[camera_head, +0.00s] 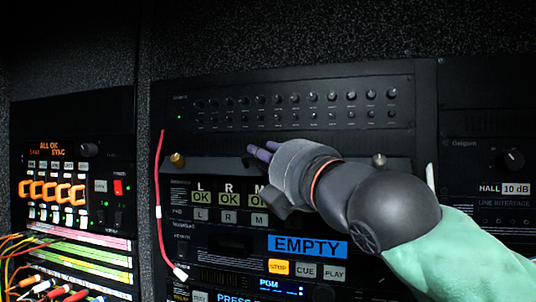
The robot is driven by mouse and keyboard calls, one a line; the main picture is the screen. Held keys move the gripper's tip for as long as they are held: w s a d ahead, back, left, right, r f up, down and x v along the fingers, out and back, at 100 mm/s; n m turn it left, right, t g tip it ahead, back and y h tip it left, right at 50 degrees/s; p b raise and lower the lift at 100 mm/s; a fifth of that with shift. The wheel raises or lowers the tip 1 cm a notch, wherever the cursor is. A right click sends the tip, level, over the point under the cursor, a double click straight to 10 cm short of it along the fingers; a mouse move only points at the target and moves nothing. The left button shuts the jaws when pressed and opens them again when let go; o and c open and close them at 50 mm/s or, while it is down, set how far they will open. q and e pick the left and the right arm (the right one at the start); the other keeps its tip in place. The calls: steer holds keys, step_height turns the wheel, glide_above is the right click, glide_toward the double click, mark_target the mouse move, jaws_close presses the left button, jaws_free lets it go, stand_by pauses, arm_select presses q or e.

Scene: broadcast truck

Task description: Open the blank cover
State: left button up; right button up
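The blank cover (218,166) looks like a plain dark strip across the middle rack, below the row of knobs. A brass thumbscrew (177,160) sits at its left end and a grey thumbscrew (379,160) at its right end. My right arm comes in from the right, and its gripper (260,153) is in front of the middle of the cover, with purple fingertips pointing left. The hand hides part of the cover. I cannot tell whether the fingers touch it or how far apart they are. My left gripper is not in view.
A knob panel (290,99) is above the cover, and a unit with an "EMPTY" display (307,246) is below. A red cable (159,205) hangs along the rack's left edge. A patch bay with coloured cables (75,258) is at lower left.

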jaws_close()
steer(key=shift+r, duration=0.1)
stand_by(0.4)
steer(key=r+m+g+h+p, duration=0.1)
steer(key=m+p, duration=0.1)
steer(key=p, duration=0.3)
steer(key=r+m+g+p, duration=0.1)
steer(key=p, duration=0.4)
steer(key=shift+w+d+r+m+g+h, duration=0.1)
steer(key=shift+w+r+m+g+h, duration=0.1)
steer(key=shift+m+g+h, duration=0.2)
steer(key=shift+w+r+m+g+p, duration=0.1)
steer(key=shift+m+g+p, duration=0.2)
steer(key=shift+p, duration=0.2)
steer(key=shift+w+m+g, duration=0.1)
steer(key=shift+m+g, duration=0.2)
steer(key=shift+g, duration=0.1)
steer(key=shift+h, duration=0.3)
